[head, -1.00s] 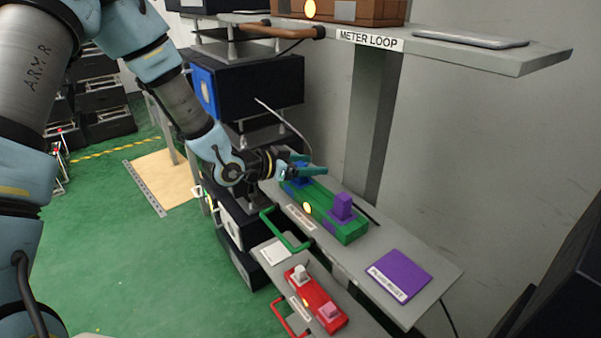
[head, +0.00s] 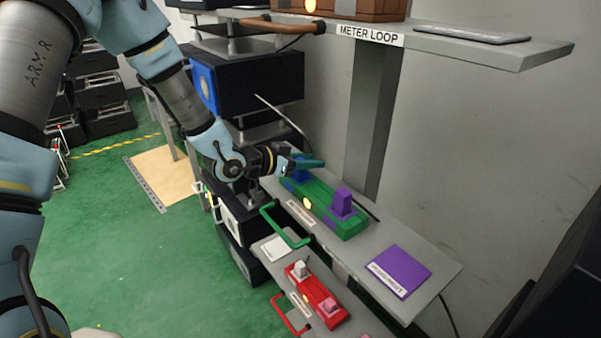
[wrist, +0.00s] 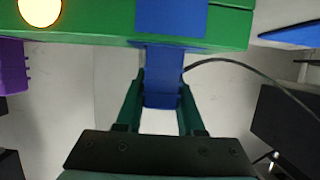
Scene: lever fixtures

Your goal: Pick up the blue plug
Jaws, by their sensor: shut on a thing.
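The blue plug (wrist: 162,85) stands between my gripper's two teal fingers in the wrist view. My gripper (wrist: 161,112) is shut on it, one finger on each side. The plug meets the edge of the green block (wrist: 90,25) near a blue patch (wrist: 170,18). I cannot tell whether it is still seated there. In the head view, my gripper (head: 310,162) is at the far left end of the green block (head: 322,208). The blue plug (head: 299,174) shows there only partly, behind and below the fingers.
A purple plug (head: 342,203) stands on the block's near end. A purple pad (head: 399,271) lies on the grey shelf (head: 440,278). A red block (head: 320,298) is on the lower shelf. The "METER LOOP" shelf (head: 480,50) is above. A thin cable (wrist: 250,75) passes near the fingers.

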